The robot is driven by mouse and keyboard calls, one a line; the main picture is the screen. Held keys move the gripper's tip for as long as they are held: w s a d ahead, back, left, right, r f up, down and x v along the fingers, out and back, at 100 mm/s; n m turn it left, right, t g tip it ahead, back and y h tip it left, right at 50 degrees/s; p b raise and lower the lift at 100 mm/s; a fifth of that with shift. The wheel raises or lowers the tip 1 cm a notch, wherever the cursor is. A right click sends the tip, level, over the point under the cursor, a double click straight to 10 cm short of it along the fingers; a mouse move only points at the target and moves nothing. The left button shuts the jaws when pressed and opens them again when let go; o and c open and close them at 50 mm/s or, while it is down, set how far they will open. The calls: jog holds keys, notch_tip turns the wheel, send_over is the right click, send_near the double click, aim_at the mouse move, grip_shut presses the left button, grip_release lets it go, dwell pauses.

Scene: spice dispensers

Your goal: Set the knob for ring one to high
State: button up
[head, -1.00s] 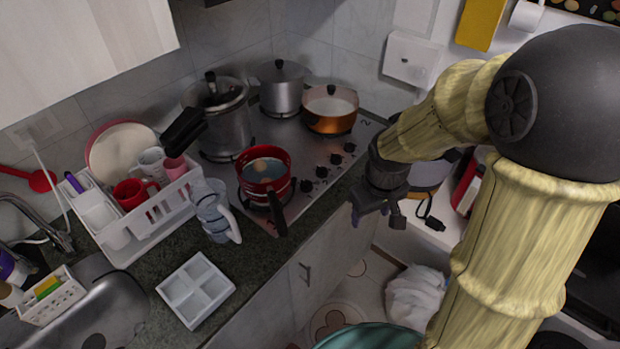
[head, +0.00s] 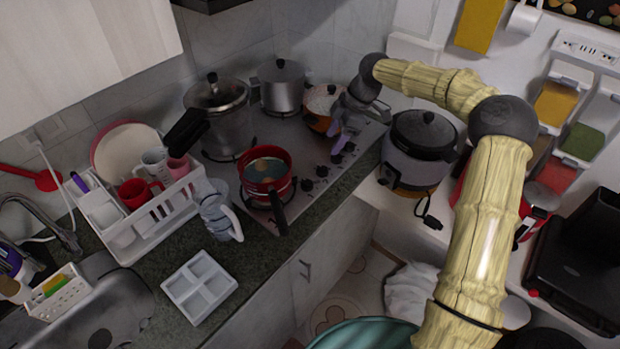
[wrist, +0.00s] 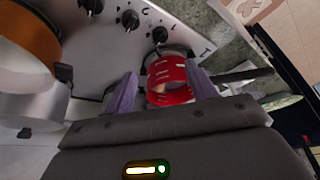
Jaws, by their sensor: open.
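The stove knobs are small black dials in a row along the stove's front edge. In the head view I see a knob at the near end (head: 307,185), a second knob (head: 321,171) and a third knob (head: 337,159). My gripper (head: 336,148) is over the stove beside the far end of the row, its purple fingers pointing down. In the wrist view my gripper (wrist: 163,80) is open, with a red pot (wrist: 170,82) showing beyond and between the fingers. Knobs also show there, including one ahead of the fingers (wrist: 160,36). I cannot tell which knob serves ring one.
The red pot (head: 265,170) sits at the front of the stove, its dark handle pointing forward. A copper pot (head: 318,121) is behind my gripper, partly hidden. Steel pots (head: 283,95) stand at the back. A rice cooker (head: 420,150) is to the right.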

aim_at(309, 181)
jog(key=p+x, duration=0.3)
jog(key=x, duration=1.4)
jog(key=shift+f+p, duration=0.25)
jog(key=shift+p, duration=0.15)
jog(key=shift+c, duration=0.5)
jog(key=c, duration=0.9)
